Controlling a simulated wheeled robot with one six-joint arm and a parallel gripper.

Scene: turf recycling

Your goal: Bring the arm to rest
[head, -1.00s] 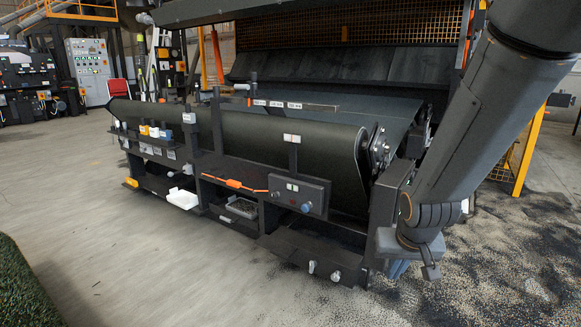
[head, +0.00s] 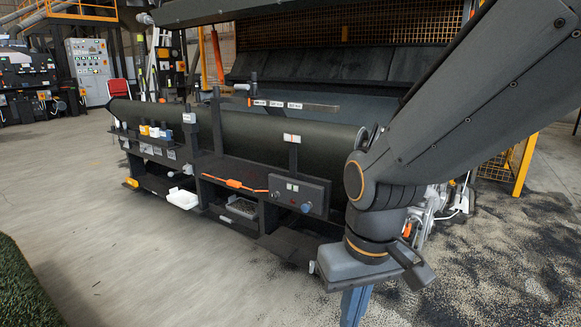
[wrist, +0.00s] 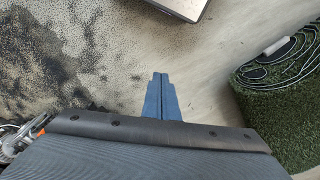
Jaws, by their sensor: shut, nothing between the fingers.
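My gripper shows in the wrist view (wrist: 160,80) with its two blue fingers pressed together and nothing between them. It points down over bare concrete floor. In the head view my gripper (head: 354,310) hangs below my wrist at the bottom edge, with its fingertips cut off by the frame. My arm comes in from the upper right and bends at a joint in front of the machine's right end. It hides part of the roller's end and the machine's lower right corner.
The machine has a long dark roller (head: 250,135) and a front shelf unit with a control box (head: 299,193). Dark granules (head: 500,240) cover the floor at right. Green turf (head: 25,290) lies at lower left, also in the wrist view (wrist: 275,115). Concrete floor at left is clear.

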